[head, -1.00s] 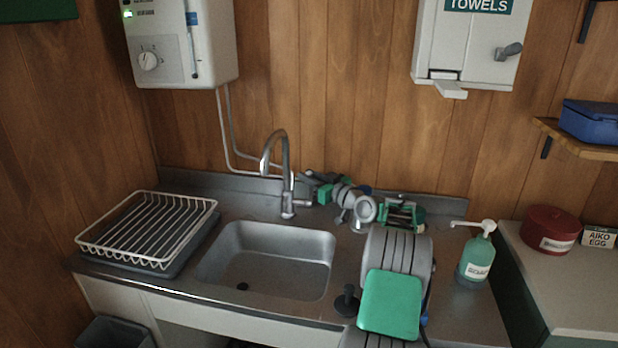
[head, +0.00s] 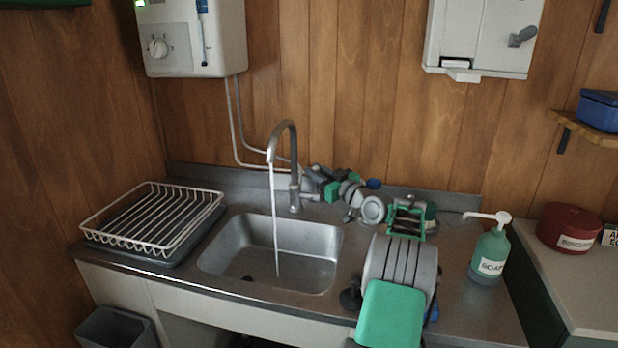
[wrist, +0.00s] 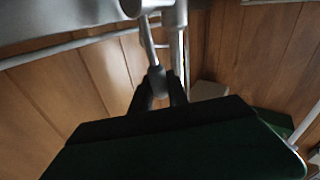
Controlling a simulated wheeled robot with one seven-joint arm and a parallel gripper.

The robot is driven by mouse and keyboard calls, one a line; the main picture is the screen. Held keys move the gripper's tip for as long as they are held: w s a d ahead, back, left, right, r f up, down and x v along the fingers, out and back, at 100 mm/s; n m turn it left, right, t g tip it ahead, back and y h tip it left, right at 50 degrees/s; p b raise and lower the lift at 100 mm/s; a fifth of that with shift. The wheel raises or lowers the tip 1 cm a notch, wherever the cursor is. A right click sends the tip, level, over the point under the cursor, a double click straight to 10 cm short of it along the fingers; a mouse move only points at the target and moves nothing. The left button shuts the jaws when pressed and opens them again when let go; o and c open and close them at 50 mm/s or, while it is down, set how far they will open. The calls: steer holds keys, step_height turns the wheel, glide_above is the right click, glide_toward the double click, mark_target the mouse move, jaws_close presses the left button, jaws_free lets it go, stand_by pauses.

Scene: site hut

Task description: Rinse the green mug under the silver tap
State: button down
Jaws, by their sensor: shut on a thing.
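The silver tap (head: 287,150) stands behind the sink. A thin stream of water (head: 275,220) runs from its spout into the sink basin (head: 245,262). My gripper (head: 308,183) is at the right side of the tap, low down. In the wrist view its dark fingers (wrist: 158,95) are shut on the tap's grey lever (wrist: 149,45). A dark green rounded thing (head: 431,211), which looks like the green mug, stands on the counter at the right, behind my arm. My arm hides most of it.
A white dish rack (head: 150,215) stands left of the sink. A green soap bottle (head: 489,255) stands at the right, and a red tin (head: 570,230) is beyond it. A water heater (head: 190,40) and a towel dispenser (head: 485,35) hang on the wall.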

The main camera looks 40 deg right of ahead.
steer(key=c, duration=1.3)
jaws_free()
steer(key=s, duration=0.5)
steer(key=s+b, duration=0.1)
steer(key=s, duration=0.1)
steer(key=shift+s+d+f, duration=0.1)
steer(key=shift+s+f, duration=0.2)
steer(key=shift+s, duration=0.05)
